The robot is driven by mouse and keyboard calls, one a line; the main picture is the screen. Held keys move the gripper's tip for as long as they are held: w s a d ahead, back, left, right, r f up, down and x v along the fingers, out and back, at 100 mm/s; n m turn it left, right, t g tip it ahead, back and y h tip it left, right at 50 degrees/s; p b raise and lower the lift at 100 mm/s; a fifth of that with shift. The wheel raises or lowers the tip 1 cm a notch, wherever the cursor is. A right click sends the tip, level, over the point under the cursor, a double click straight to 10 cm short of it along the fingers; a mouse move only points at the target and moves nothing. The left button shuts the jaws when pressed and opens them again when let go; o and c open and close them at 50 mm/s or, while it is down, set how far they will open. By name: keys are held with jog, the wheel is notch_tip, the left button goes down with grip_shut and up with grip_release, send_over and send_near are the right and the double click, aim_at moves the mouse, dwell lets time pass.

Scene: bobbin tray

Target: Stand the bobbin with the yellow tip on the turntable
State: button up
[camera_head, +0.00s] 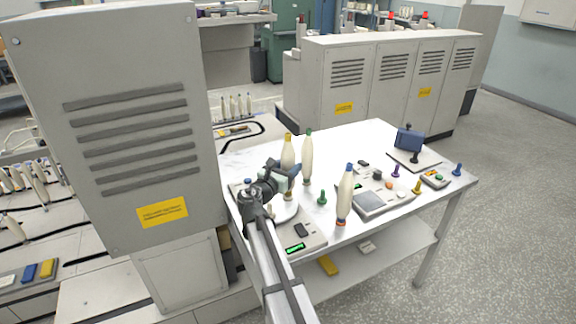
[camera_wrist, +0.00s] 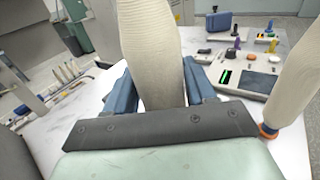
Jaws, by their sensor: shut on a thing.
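The bobbin with the yellow tip (camera_head: 288,150) is cream and stands about upright. My gripper (camera_head: 284,178) is shut around its lower part. In the wrist view the held bobbin (camera_wrist: 153,55) rises between the two blue fingers, and its tip is out of the picture. A pale round surface (camera_head: 288,214), which looks like the turntable, lies below the gripper, partly hidden by my arm. I cannot tell whether the bobbin's foot touches it.
A green-tipped bobbin (camera_head: 308,158) stands close to the right of the held one. A blue-tipped bobbin (camera_head: 345,190) with an orange foot stands farther right. A control box (camera_head: 385,198), small coloured pegs and a device with a green display (camera_head: 296,248) occupy the table. Its back middle is clear.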

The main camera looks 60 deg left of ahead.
jog(key=shift+f, duration=0.4)
dwell(0.3)
jog(key=o, duration=1.2)
jog(key=shift+s, duration=0.1)
jog(key=v, duration=1.3)
jog(key=shift+s+d, duration=0.2)
jog(key=shift+d, duration=0.05)
